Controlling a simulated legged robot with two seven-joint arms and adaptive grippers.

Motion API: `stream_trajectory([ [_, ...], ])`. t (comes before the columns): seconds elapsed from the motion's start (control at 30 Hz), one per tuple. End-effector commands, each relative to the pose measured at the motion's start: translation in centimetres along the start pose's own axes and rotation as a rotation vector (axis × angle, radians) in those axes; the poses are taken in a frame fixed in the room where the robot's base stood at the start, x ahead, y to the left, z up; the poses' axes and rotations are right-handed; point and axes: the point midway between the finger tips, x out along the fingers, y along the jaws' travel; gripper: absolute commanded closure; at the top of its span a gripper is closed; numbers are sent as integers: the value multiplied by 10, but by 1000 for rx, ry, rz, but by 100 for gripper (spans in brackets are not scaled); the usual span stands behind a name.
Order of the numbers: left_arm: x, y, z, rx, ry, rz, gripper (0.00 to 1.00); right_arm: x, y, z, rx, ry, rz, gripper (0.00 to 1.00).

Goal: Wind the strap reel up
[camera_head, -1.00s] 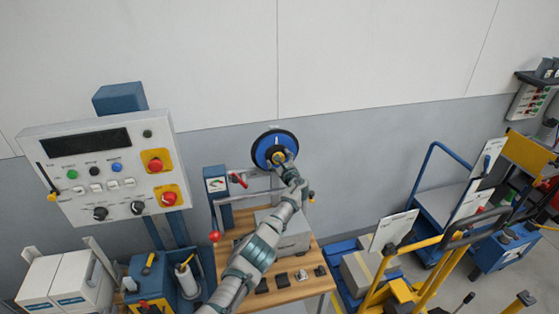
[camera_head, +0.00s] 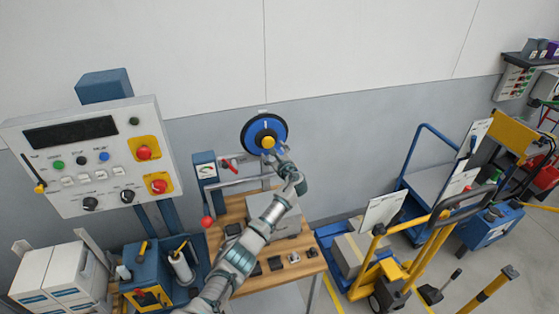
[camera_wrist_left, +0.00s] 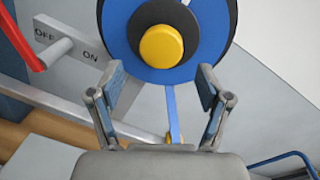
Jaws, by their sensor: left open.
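The strap reel (camera_head: 250,131) is a blue disc with a black rim and a yellow centre, upright against the grey wall. In the left wrist view the reel (camera_wrist_left: 117,38) fills the top, with its yellow hub (camera_wrist_left: 161,46) facing me. A narrow blue bar (camera_wrist_left: 173,112) runs down from the reel to a yellow piece (camera_wrist_left: 175,138), partly hidden by my gripper. My left gripper (camera_wrist_left: 160,80) is open and empty, its fingers spread either side of the blue bar below the hub. In the head view this gripper (camera_head: 280,153) is at the reel's lower right. My right gripper is not seen.
A wooden bench (camera_head: 300,268) stands below the reel. A red lever (camera_wrist_left: 28,42) beside an ON/OFF plate (camera_wrist_left: 68,46) is close left of the reel. A control panel (camera_head: 90,160) stands at left, yellow and blue carts (camera_head: 430,185) at right. Open wall lies above.

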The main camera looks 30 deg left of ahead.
Motion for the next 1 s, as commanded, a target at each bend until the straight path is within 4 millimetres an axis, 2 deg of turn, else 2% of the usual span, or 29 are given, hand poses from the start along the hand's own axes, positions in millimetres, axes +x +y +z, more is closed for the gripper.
stream_trajectory([
  [0.2, -40, -1, -1, 0, 0, -3, 22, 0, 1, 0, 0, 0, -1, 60],
  [0.33, -54, -1, -1, 0, 0, -1, 22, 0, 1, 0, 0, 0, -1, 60],
  [0.5, -60, 0, -1, 0, 0, 0, 22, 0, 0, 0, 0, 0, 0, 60],
  [1.0, -59, 0, -1, 0, 0, 1, 22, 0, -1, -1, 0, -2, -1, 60],
])
